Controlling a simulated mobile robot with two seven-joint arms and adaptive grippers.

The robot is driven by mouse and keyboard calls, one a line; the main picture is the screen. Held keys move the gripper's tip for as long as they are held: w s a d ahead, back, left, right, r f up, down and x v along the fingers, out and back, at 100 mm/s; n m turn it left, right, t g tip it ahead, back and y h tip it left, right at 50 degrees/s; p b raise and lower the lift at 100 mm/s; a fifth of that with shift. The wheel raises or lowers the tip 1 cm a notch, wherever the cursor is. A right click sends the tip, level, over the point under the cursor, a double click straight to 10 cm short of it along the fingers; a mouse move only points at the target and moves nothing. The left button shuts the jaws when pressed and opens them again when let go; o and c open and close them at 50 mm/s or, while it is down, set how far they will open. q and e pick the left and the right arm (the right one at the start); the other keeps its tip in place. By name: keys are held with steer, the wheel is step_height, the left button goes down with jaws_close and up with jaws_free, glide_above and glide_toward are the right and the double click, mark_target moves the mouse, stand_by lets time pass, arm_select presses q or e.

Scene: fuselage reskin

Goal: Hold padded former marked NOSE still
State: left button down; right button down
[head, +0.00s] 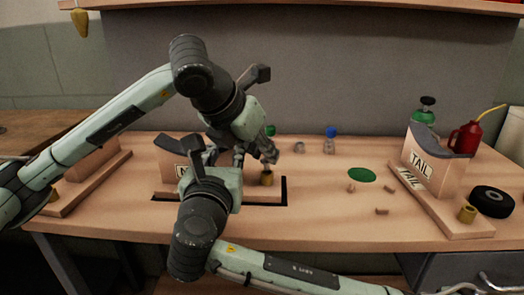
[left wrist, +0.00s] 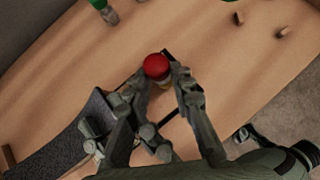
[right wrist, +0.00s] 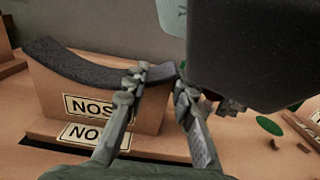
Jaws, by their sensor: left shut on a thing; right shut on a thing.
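The NOSE former (head: 172,175) stands on its wooden base at the bench's middle left, mostly behind my arms in the head view. In the right wrist view, the former (right wrist: 85,108) shows its NOSE label and a dark curved pad on top. My right gripper (right wrist: 158,95) is shut on the former's right end, its fingers either side of the padded edge. My left gripper (head: 266,156) is just right of the former, above a brass cup (head: 267,179) on the base. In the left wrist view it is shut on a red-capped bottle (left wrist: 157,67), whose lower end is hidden.
The TAIL former (head: 430,165) stands at the right, with a red oil can (head: 465,138) and black roll (head: 492,201) beside it. Blue-capped (head: 330,142) and green-capped (head: 270,131) bottles stand behind. A green disc (head: 361,175) and small pegs (head: 382,211) lie mid-bench.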

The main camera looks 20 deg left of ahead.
arm_select(q)
steer(key=shift+f, duration=0.45)
stand_by(0.6)
steer(key=shift+a+r, duration=0.1)
steer(key=shift+r, duration=0.3)
steer(key=shift+d, duration=0.25)
stand_by(0.8)
steer(key=shift+f, duration=0.55)
steer(key=shift+r, duration=0.15)
stand_by(0.3)
steer(key=shift+r, duration=0.4)
steer(key=shift+r, duration=0.15)
steer(key=shift+a+r, duration=0.15)
steer(key=shift+r, duration=0.25)
